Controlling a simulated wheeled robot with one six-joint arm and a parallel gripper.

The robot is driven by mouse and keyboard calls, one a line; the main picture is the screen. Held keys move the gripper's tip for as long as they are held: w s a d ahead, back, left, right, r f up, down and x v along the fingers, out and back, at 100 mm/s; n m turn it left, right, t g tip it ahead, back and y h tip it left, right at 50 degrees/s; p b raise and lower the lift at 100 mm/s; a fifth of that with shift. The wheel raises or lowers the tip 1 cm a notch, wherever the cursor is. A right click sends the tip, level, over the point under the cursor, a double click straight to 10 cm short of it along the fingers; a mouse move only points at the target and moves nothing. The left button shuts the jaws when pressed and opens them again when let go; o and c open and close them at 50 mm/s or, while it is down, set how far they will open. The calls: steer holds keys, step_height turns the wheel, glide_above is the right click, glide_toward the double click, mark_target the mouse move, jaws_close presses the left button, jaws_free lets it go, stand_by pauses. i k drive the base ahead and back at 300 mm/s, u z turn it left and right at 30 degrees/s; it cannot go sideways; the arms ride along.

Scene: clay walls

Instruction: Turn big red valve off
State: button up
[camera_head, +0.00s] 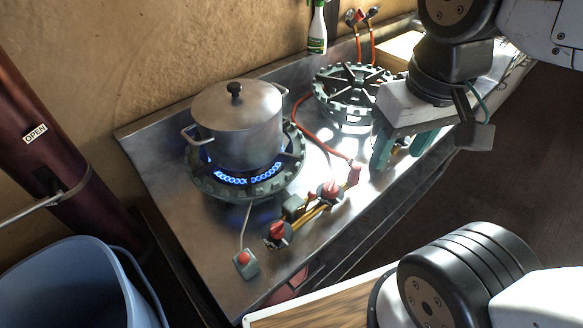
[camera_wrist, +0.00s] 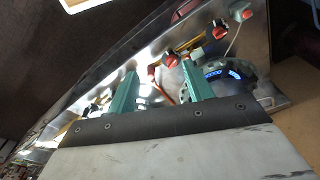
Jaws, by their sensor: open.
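Red valve knobs sit on brass pipework along the stove's front: a left red knob (camera_head: 278,231), a middle red knob (camera_head: 329,189), and a red handle (camera_head: 354,173) at the hose end. I cannot tell which is the big red valve. In the wrist view, the left knob (camera_wrist: 220,30) and middle knob (camera_wrist: 172,60) show beyond my fingers. My gripper (camera_head: 398,158) is open, its teal fingers pointing down over the stove's right part, right of the knobs. The fingers also show in the wrist view (camera_wrist: 158,74), with nothing seen held between them.
A lidded metal pot (camera_head: 238,125) stands on the left burner (camera_head: 205,187), which burns blue. The right burner (camera_head: 350,95) is bare, close to my gripper. A red-button box (camera_head: 245,262) is at the front left. A spray bottle (camera_head: 317,30) stands behind; a blue bin (camera_head: 75,290) is lower left.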

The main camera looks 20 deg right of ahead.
mark_target(330, 189)
steer(key=k, duration=0.95)
steer(key=z, duration=0.65)
steer(key=i, duration=0.75)
steer(key=u, duration=0.8)
